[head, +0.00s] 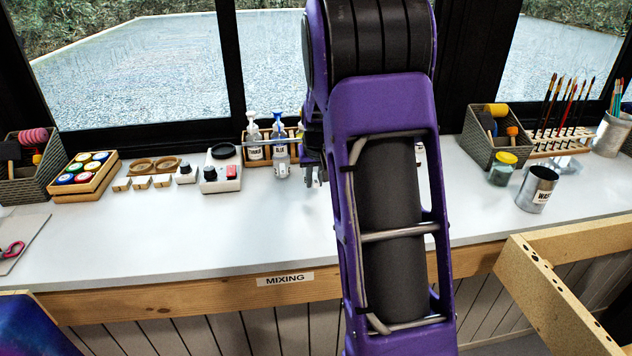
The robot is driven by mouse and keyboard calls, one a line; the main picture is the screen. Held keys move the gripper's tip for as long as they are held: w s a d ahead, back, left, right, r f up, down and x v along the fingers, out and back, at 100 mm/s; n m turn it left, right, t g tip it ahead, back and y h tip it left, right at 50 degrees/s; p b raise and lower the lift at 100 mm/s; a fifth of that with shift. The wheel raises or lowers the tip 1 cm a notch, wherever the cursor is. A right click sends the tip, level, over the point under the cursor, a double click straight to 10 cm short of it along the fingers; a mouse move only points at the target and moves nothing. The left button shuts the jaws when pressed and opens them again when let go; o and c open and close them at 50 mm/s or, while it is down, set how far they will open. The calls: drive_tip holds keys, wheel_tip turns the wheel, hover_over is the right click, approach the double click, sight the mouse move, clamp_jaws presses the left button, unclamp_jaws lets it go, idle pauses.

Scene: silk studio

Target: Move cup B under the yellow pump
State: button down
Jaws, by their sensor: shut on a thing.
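My gripper (314,172) is beside the pump bottles at the back of the counter, partly behind my purple arm. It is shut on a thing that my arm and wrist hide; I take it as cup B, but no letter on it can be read.
Left of the rack are a white device with a black dial (221,175), small wooden blocks (142,182) and a box of paint jars (83,178).

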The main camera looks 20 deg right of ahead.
drive_tip(key=shift+w+d+f, duration=0.1)
drive_tip(key=shift+w+d, duration=0.05)
drive_tip(key=shift+w, duration=0.3)
drive_tip(key=shift+w+d+f, duration=0.1)
drive_tip(key=shift+w+d, duration=0.05)
drive_tip(key=shift+w, duration=0.25)
drive_tip(key=shift+w+d+f+p, duration=0.1)
drive_tip(key=shift+w+d+p, duration=0.25)
drive_tip(key=shift+w, duration=0.7)
drive_tip(key=shift+w+d+r+p, duration=0.1)
drive_tip(key=shift+w+d+p, duration=0.3)
drive_tip(key=shift+w, duration=0.7)
drive_tip(key=shift+w+d+f+p, duration=0.15)
drive_tip(key=shift+w+p, duration=0.35)
drive_tip(key=shift+w, duration=0.55)
drive_tip(key=shift+f+b, duration=0.4)
drive_tip(key=shift+f, duration=0.2)
drive_tip(key=c, duration=0.7)
unclamp_jaws()
drive_tip(key=shift+c, duration=0.2)
